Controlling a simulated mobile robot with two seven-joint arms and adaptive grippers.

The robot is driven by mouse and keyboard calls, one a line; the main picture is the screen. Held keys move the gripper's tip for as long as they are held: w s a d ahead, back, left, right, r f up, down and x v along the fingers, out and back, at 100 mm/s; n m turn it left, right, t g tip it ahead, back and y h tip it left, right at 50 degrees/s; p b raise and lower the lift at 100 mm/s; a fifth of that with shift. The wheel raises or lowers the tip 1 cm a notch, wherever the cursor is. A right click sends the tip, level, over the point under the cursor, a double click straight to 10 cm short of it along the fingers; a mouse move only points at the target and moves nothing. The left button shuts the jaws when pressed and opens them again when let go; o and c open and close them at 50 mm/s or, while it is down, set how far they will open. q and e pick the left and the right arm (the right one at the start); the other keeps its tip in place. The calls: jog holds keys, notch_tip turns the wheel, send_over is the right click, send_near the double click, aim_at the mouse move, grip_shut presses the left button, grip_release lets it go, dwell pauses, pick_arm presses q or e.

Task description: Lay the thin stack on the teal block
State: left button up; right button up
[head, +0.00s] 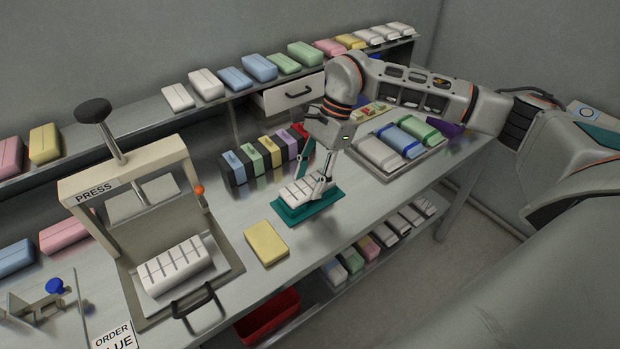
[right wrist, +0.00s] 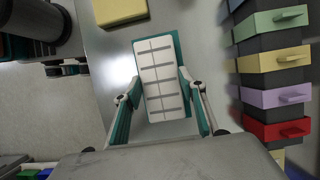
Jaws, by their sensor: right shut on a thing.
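The thin stack (head: 303,191), white with dark cross bands, is between the fingers of my right gripper (head: 318,186). The teal block (head: 290,217) is directly under it on the bench, its edges showing around the stack. In the right wrist view the gripper (right wrist: 163,98) is shut on the long sides of the stack (right wrist: 158,72). The teal block (right wrist: 180,52) shows there along the stack's right and top edges. I cannot tell whether the stack touches the block or is just above it. My left gripper is not in view.
A yellow block (head: 266,243) lies just left of the teal block. The press (head: 135,180) stands further left with a white slotted block (head: 176,266). Small coloured drawers (head: 262,163) stand behind; a tray of packs (head: 398,152) lies to the right.

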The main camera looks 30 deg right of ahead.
jog(key=shift+f, duration=0.2)
jog(key=o, duration=0.8)
jog(key=v, duration=1.2)
